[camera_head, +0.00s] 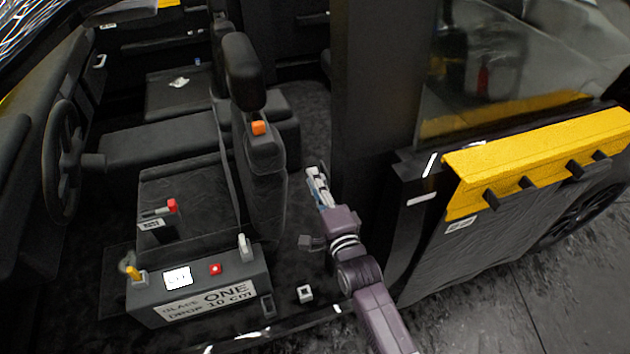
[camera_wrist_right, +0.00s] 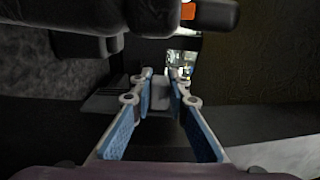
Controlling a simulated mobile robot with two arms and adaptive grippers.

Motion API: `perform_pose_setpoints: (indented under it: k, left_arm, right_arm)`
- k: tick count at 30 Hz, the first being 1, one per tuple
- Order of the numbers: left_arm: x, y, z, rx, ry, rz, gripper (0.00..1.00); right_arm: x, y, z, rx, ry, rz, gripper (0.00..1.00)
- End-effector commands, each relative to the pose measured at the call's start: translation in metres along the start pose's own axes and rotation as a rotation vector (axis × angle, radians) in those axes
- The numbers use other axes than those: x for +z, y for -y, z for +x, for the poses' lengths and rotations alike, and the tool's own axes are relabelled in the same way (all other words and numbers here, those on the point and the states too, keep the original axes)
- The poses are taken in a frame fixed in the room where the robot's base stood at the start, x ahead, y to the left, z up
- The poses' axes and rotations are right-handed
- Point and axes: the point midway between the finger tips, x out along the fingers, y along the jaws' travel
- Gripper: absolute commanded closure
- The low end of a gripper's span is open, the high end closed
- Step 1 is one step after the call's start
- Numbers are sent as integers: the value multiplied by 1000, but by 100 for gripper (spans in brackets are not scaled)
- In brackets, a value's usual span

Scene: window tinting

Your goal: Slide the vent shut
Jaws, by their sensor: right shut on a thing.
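My right gripper (camera_head: 317,186) reaches into the vehicle, low beside the dark door pillar and to the right of the front seat. In the right wrist view its blue-padded fingers (camera_wrist_right: 160,88) are closed on a small pale grey tab (camera_wrist_right: 160,98), which looks like the vent's slider. A dark, flat, ribbed piece (camera_wrist_right: 108,98) beside the tab may be part of the vent, but it is in shadow. I cannot tell how far the vent is open. My left gripper is not in view.
A seat with an orange buckle (camera_head: 258,128) stands left of my right gripper. A grey control box (camera_head: 200,290) with a lever and red button is at the lower left. The pillar (camera_head: 375,90) and a door with a yellow cover (camera_head: 540,150) bound the right side.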

Motion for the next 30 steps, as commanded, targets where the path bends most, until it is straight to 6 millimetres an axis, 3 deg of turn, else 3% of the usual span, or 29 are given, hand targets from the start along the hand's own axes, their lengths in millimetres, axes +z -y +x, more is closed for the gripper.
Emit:
perform_pose_setpoints:
  k: [9,21,30]
  left_arm:
    - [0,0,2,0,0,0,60]
    - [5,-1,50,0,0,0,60]
    - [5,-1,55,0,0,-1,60]
  right_arm:
    - [0,-3,0,1,0,0,100]
    - [0,-71,0,3,1,-1,100]
    - [0,-82,-1,4,0,-1,100]
